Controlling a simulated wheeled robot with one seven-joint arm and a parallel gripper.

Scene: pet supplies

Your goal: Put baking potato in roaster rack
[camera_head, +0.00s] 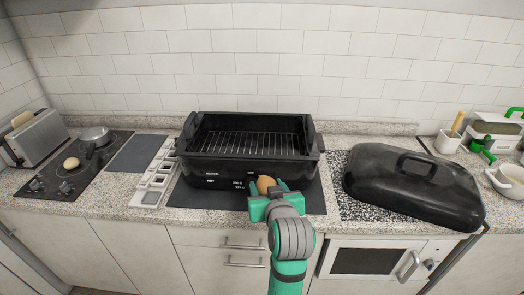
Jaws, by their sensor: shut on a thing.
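The baking potato (264,184) is brown and held between the fingers of my gripper (267,190), which is shut on it. My gripper is at the front wall of the black roaster, and its arm hides part of the counter edge. The roaster rack (250,144) is a wire grid inside the open black roaster (290,169). No thing lies on the visible part of the rack. The potato appears in front of the roaster's front wall, outside the rack; whether it touches the wall cannot be told.
The black roaster lid (413,190) lies on the counter at the right. At left are a white sectioned tray (151,182), a cooktop (50,184) with a round tan thing (71,163) and a pan (97,140), and a toaster (36,139). A dark mat (205,194) lies under the roaster.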

